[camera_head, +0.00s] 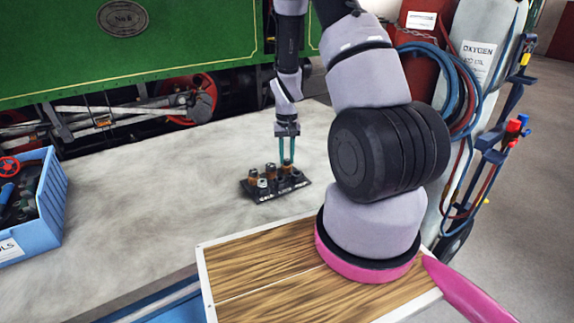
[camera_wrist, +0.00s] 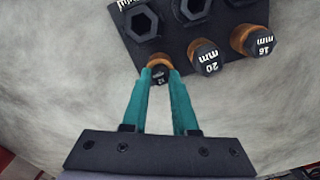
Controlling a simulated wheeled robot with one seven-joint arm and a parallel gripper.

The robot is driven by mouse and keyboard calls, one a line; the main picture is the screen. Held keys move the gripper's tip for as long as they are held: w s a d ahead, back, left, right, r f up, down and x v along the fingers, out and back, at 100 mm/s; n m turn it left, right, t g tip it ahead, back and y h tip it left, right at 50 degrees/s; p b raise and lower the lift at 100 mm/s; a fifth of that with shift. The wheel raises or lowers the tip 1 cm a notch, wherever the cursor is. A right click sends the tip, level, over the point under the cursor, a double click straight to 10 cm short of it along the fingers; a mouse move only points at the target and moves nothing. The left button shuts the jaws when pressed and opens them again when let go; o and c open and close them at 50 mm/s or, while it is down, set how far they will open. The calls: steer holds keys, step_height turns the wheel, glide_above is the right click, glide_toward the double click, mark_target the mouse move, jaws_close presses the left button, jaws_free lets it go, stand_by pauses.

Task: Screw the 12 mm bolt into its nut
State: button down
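The black board (camera_head: 262,195) lies on the pale floor, with several upright pieces on it. In the wrist view the board (camera_wrist: 165,45) carries black hexagonal nuts at the top and brown bolts with black, numbered heads below. The 12 mm bolt (camera_wrist: 160,76) is at the board's near edge, its black head between my teal fingertips. My gripper (camera_wrist: 161,72) points down and appears shut on this bolt; it also shows over the board in the head view (camera_head: 287,162). The bolt's lower end is hidden. Which nut is the 12 mm one I cannot tell.
The 20 mm bolt (camera_wrist: 205,57) and 16 mm bolt (camera_wrist: 252,40) stand close to the right of my fingers. Floor around the board is clear.

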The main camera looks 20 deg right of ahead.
mark_target(287, 160)
steer(key=shift+r, duration=0.25)
steer(key=shift+r, duration=3.25)
